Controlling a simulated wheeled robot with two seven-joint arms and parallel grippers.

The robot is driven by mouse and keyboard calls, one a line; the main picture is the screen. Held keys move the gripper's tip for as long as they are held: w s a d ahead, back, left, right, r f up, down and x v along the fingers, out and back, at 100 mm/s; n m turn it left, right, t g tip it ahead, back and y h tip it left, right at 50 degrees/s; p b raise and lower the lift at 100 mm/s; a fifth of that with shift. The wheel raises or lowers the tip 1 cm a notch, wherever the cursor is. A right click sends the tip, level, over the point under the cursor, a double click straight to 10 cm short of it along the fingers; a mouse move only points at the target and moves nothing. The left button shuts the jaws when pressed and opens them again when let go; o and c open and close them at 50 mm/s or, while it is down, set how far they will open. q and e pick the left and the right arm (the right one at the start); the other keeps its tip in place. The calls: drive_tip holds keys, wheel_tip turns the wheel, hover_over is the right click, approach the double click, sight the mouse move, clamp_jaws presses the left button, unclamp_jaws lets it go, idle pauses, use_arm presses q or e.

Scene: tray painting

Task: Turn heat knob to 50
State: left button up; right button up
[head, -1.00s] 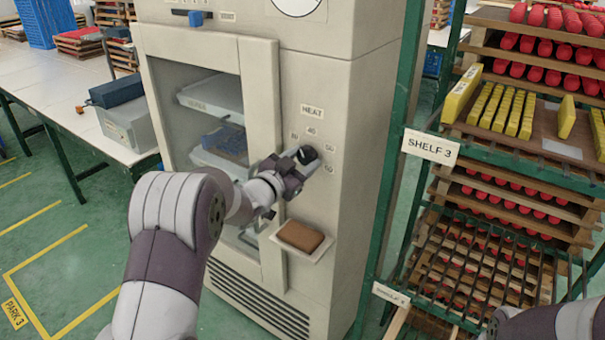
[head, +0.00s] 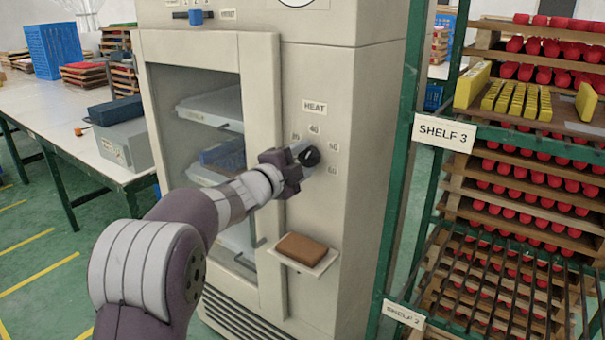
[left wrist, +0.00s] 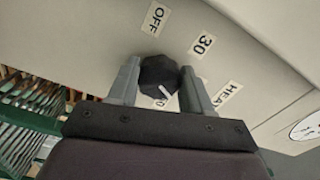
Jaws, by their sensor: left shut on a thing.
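The heat knob (head: 309,156) is a black dial on the front of the beige cabinet, below the HEAT label (head: 314,106). Labels 30 (head: 296,136), 40 (head: 314,129), 50 (head: 333,147) and 60 (head: 331,169) ring it. My left gripper (head: 302,155) is shut on the knob. In the left wrist view, the knob (left wrist: 158,74) sits between the two grey fingers. Its white mark points to the lower right, towards a partly hidden label that I cannot read. The OFF label (left wrist: 155,18) shows there too. My right gripper is not in view.
A small ledge with a brown block (head: 300,247) juts out below the knob. The cabinet's glass door (head: 258,110) is left of the knob. A green rack (head: 408,150) with a SHELF 3 sign stands close on the right. A white table (head: 70,130) is at left.

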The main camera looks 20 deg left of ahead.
use_arm(q)
drive_tip(key=m+b, duration=0.2)
drive_tip(key=shift+f+m, duration=0.1)
drive_tip(key=shift+m, duration=0.2)
drive_tip(key=shift+r+m+b, duration=0.2)
drive_tip(key=shift+m+b, duration=0.95)
drive_tip(key=shift+m, duration=0.45)
drive_tip(key=shift+r, duration=0.1)
drive_tip(key=o, duration=1)
drive_tip(key=shift+o, duration=0.2)
drive_tip(key=v, duration=1.2)
drive_tip(key=shift+s+b, duration=0.3)
